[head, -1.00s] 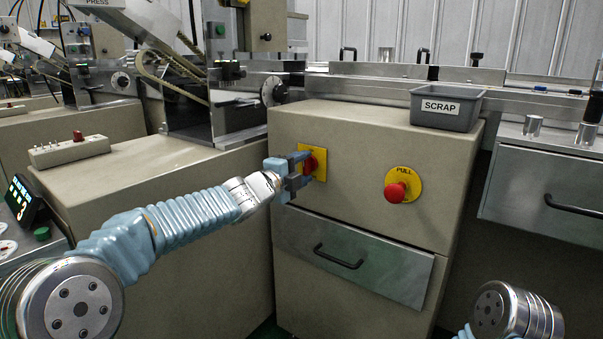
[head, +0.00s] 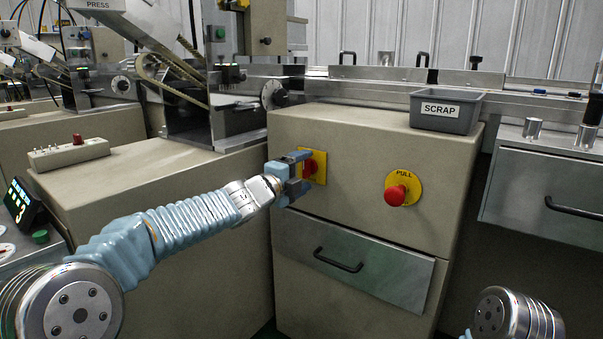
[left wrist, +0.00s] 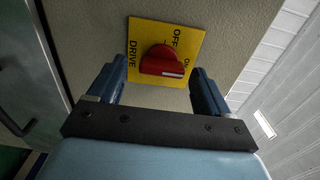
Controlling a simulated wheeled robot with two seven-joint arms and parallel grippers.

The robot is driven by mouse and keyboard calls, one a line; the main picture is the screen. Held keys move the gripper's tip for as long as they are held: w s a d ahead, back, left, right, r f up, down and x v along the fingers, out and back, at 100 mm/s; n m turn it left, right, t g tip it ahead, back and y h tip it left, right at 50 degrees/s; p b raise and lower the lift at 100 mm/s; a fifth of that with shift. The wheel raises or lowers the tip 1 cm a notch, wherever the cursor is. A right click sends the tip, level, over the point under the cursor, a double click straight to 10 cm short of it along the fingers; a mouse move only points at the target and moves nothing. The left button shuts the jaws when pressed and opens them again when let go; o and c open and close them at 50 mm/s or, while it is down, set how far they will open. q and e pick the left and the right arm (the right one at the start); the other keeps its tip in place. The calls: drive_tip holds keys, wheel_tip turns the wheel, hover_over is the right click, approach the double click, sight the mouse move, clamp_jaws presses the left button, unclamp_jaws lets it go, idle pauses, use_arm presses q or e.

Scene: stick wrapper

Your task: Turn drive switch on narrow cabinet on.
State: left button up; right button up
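The drive switch is a red knob (head: 309,168) on a yellow plate (head: 320,168) on the front of the narrow cabinet (head: 360,140). In the left wrist view the red knob (left wrist: 162,61) sits on the yellow plate (left wrist: 150,30), lettered DRIVE, OFF and ON. The knob's white mark lies on its right half, toward the ON lettering. My left gripper (head: 298,172) is at the plate. In the left wrist view its fingers (left wrist: 160,75) are apart on either side of the knob, with gaps visible. My right gripper is out of view.
A red PULL button (head: 396,194) on a yellow disc is right of the switch. A drawer with a black handle (head: 338,260) is below. A grey SCRAP bin (head: 446,110) stands on the cabinet top. A wider machine cabinet (head: 150,190) is left, behind my left arm.

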use_arm(q)
drive_tip(key=b+v, duration=0.1)
drive_tip(key=v, duration=1.2)
drive_tip(key=shift+s+a, duration=0.25)
drive_tip(key=shift+s, duration=0.1)
drive_tip(key=shift+f, duration=0.1)
